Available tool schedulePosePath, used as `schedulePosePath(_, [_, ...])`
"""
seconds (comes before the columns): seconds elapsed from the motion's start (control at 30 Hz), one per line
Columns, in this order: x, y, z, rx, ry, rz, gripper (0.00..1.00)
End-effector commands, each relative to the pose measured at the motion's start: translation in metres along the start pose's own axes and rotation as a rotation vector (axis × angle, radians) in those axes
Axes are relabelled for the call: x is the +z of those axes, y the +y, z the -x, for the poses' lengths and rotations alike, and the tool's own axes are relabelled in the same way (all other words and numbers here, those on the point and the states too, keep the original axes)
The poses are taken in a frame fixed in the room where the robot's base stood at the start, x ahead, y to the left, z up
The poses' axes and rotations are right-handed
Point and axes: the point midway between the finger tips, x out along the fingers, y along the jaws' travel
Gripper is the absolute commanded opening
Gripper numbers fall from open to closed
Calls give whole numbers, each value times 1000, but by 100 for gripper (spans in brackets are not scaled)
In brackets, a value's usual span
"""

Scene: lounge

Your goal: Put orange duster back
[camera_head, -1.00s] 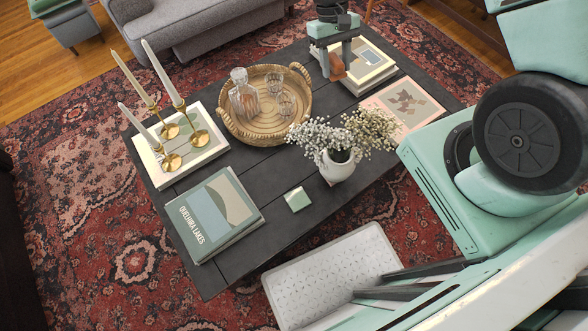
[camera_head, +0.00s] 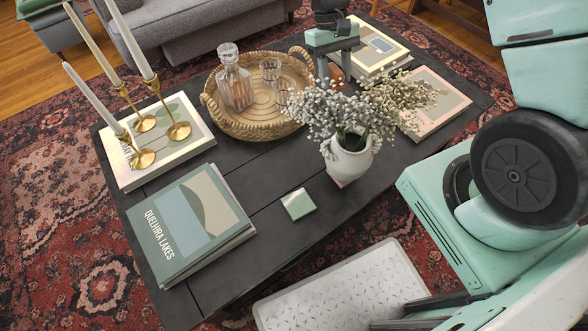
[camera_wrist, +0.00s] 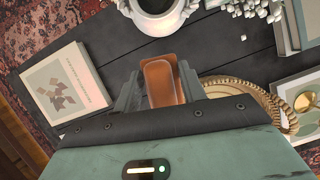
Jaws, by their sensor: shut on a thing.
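The orange duster (camera_head: 338,74) shows as a small orange-brown piece between the two fingers of my gripper (camera_head: 335,68). In the wrist view the duster (camera_wrist: 162,84) is a rounded, shallow, dish-like orange block, held between the fingers of my gripper (camera_wrist: 160,90). My gripper is shut on it over the far part of the dark coffee table (camera_head: 250,172), between the wicker tray and the book stack. The white flowers hide part of it in the head view. I cannot tell how high it is above the table.
A white vase (camera_head: 347,158) with flowers stands close in front. The wicker tray (camera_head: 258,128) with glassware is left; books (camera_head: 372,48) and a pink book (camera_head: 432,105) are right. Candlesticks (camera_head: 143,158), a book pile (camera_head: 190,225) and a green coaster (camera_head: 298,204) are also there.

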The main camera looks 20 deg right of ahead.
Motion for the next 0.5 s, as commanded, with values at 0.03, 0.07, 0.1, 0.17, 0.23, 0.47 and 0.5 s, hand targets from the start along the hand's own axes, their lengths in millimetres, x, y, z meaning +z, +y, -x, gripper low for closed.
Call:
schedulePosePath(0.03, [-5, 0, -10, 0, 1, 0, 20])
schedulePosePath(0.07, [-6, 0, -12, 0, 1, 0, 20])
schedulePosePath(0.1, [-7, 0, -15, 0, 1, 0, 20])
schedulePosePath(0.17, [-9, 0, -19, 0, 0, 0, 20])
schedulePosePath(0.23, [-10, 2, -27, -23, -4, -57, 20])
schedulePosePath(0.47, [-28, 9, -71, -205, -6, -498, 20])
schedulePosePath(0.5, [-32, 12, -80, -241, -6, -587, 20])
